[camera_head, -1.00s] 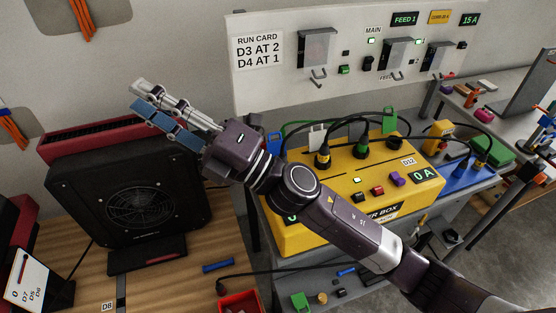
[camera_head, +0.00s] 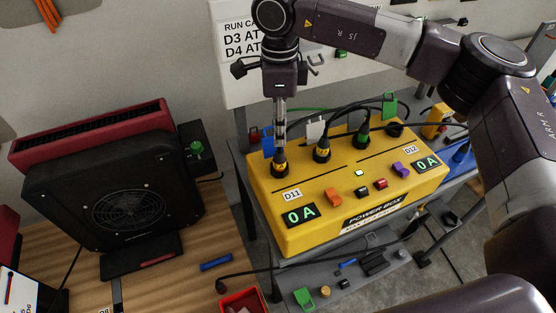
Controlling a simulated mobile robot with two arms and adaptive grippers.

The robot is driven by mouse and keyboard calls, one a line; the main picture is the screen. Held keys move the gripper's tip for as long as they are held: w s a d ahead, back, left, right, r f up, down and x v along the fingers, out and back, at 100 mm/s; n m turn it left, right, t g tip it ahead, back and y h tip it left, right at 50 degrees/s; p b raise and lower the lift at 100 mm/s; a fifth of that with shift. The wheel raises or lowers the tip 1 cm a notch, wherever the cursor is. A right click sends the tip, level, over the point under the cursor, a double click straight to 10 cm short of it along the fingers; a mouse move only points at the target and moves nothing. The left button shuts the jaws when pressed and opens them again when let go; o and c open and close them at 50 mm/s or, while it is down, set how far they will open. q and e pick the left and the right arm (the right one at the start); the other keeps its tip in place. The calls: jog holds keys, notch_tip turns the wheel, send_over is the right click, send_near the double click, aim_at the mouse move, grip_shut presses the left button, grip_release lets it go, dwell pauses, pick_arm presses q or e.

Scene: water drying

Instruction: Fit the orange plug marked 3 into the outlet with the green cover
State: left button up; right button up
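The yellow power box (camera_head: 345,211) stands on the grey table. A green cover (camera_head: 389,105) stands upright behind a round black outlet (camera_head: 395,131) near its back right; this outlet looks empty. Black plugs with yellow-orange bands sit at the front left position (camera_head: 280,168) and second position (camera_head: 321,152). A green-banded plug (camera_head: 362,138) sits third. I cannot read a 3 on any plug. My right gripper (camera_head: 280,148) points straight down at the front left plug, fingers edge-on, at or touching its top; its grip is unclear. My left gripper is out of view.
Blue (camera_head: 268,143) and white (camera_head: 315,128) covers stand behind the first plugs. Black cables arch over the box. A black fan unit (camera_head: 115,203) stands on the wooden table at left. A red bin (camera_head: 243,301) is at the bottom. My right arm crosses the upper right.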

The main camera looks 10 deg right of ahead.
aim_at(279, 152)
jog(key=shift+s+f+p, duration=0.1)
jog(key=shift+f+p, duration=0.25)
jog(key=shift+f, duration=0.6)
notch_tip(279, 152, down, 5)
jog(key=shift+r+p, duration=0.2)
jog(key=shift+p, duration=0.95)
jog(key=shift+f, duration=0.3)
grip_shut()
